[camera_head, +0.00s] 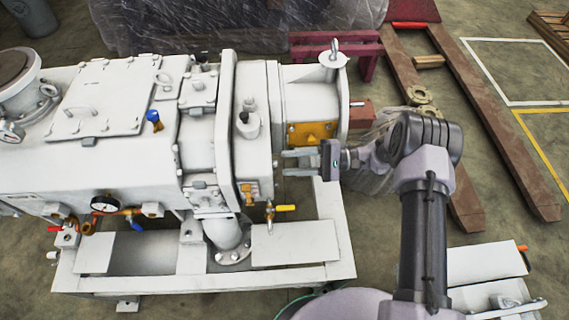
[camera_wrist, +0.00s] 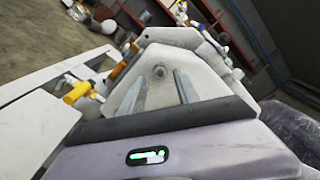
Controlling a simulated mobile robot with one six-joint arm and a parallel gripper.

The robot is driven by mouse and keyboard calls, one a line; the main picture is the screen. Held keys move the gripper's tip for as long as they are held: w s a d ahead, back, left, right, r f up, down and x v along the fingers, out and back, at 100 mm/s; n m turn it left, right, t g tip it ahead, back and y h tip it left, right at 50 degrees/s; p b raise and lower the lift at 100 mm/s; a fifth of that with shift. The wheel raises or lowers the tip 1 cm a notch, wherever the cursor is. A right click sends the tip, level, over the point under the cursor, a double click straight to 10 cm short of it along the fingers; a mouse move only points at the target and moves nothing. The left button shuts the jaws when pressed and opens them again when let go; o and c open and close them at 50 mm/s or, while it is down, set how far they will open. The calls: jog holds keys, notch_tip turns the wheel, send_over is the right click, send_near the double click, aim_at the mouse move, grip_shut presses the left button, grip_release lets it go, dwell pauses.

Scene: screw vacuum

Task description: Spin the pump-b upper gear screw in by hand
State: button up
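The white pump (camera_head: 255,110) stands on a white frame in the head view. My gripper (camera_head: 284,163) reaches in from the right, close to the pump's end, with its two fingers pointing left and apart. In the wrist view my gripper (camera_wrist: 160,80) shows two grey fingers with a clear gap and nothing held between them. A small round grey screw head (camera_wrist: 160,71) sits on the pale pump face between the fingertips in that view. I cannot tell whether it is the upper gear screw, or how far in it sits. In the head view this screw is hidden.
An orange plate (camera_head: 311,133) and the round end flange (camera_head: 342,100) lie just above my gripper. A yellow-handled valve (camera_head: 285,208) and the frame's white plate (camera_head: 294,244) lie below it. Red beams (camera_head: 485,125) lie on the floor at right.

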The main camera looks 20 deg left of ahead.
aim_at(275, 164)
jog(key=shift+x, duration=1.2)
grip_shut()
